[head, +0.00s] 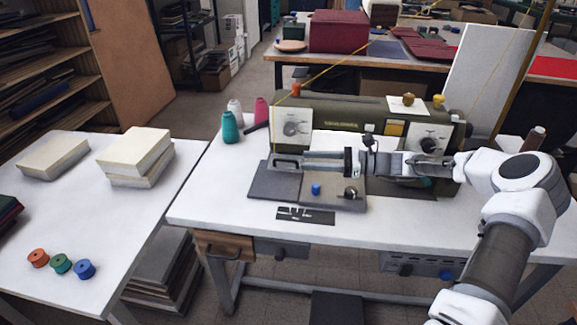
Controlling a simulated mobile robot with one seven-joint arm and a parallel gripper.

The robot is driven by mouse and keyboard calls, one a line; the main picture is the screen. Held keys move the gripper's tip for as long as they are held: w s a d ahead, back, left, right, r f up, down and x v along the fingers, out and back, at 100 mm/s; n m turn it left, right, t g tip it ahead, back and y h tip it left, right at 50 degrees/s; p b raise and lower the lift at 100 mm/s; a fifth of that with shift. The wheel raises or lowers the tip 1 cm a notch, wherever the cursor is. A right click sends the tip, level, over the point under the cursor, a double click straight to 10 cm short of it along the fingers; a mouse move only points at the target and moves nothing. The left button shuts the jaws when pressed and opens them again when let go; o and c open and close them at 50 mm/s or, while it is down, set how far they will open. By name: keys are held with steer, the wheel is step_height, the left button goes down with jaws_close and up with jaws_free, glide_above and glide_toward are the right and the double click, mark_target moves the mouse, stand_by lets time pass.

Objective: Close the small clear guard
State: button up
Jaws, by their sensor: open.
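An olive-green sewing machine (340,112) stands on the white table (200,205). I cannot make out the small clear guard for certain in the head view, nor whether it is up or down. My gripper (308,162) reaches in from the right, in front of the machine, pointing left. It is open, and I see nothing between its fingers. Its fingertips appear close to a dark handle-like bar (287,163) at the left of the machine's bed; I cannot tell if they touch. My gripper and wrist hide part of the bed.
A blue knob (316,189) and a round dial (351,193) sit on the grey plate before the machine. Thread cones (231,127) stand left of it. A side table (80,220) holds pale blocks (135,153) and spools (61,263). The table's front left is clear.

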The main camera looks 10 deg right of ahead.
mark_target(288, 161)
steer(key=shift+m+y, duration=0.3)
steer(key=shift+m, duration=0.1)
steer(key=x, duration=0.2)
steer(key=b+x, duration=0.1)
steer(key=x, duration=0.1)
steer(key=f+x, duration=0.1)
steer(key=x, duration=0.1)
steer(key=shift+w+a, duration=0.3)
steer(key=shift+w, duration=0.05)
steer(key=shift+c, duration=0.2)
jaws_close()
steer(key=shift+f, duration=0.1)
